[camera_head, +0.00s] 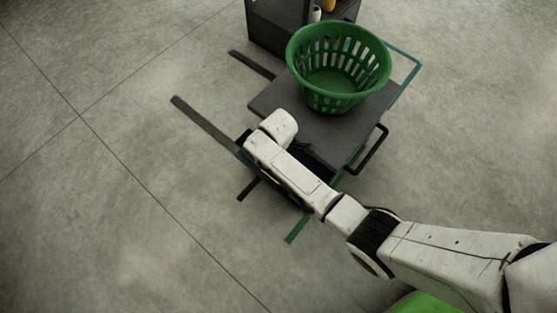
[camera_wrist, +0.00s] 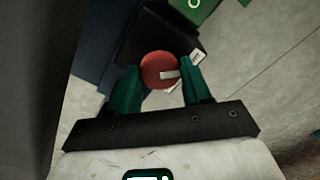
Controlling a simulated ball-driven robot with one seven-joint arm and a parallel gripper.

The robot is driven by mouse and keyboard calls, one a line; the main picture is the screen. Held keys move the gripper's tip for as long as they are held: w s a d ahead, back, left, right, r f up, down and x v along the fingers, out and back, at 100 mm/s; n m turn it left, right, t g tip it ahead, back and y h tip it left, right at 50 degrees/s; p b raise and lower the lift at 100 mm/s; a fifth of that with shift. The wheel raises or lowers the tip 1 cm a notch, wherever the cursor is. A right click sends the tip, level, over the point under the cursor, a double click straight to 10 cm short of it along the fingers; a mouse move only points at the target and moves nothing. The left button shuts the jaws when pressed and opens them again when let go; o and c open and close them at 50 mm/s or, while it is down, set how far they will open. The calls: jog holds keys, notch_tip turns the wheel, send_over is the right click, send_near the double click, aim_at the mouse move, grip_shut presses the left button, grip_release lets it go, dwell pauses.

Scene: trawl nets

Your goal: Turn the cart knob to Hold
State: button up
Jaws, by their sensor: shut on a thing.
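In the wrist view a round red knob (camera_wrist: 154,71) with a pale pointer mark sits between the two green fingers of my gripper (camera_wrist: 160,84). The fingers are shut on the knob. The pointer mark points to the right in the picture, toward small white labels (camera_wrist: 194,57) beside the knob; their words are too small to read. In the head view the dark grey cart (camera_head: 329,133) stands on the floor. My arm reaches over its near left side and hides the knob and the gripper there.
A green slatted basket (camera_head: 338,67) stands on the cart top. A dark shelf unit (camera_head: 277,27) with small items stands behind. A black handle (camera_head: 372,153) sticks out at the cart's right. Dark and green strips mark the floor; the floor at left is clear.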

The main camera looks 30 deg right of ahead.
jog(key=shift+c, duration=1.4)
jog(key=shift+r+m+p, duration=0.1)
jog(key=shift+m+p, duration=0.2)
jog(key=shift+p, duration=0.05)
jog(key=m+p, duration=0.2)
jog(key=shift+m, duration=0.4)
jog(key=m+p, duration=0.2)
jog(key=m, duration=0.2)
jog(key=m+p, duration=0.1)
jog(key=m, duration=0.5)
jog(key=shift+p, duration=0.4)
jog(key=shift+m+p, duration=0.35)
jog(key=shift+m, duration=1.85)
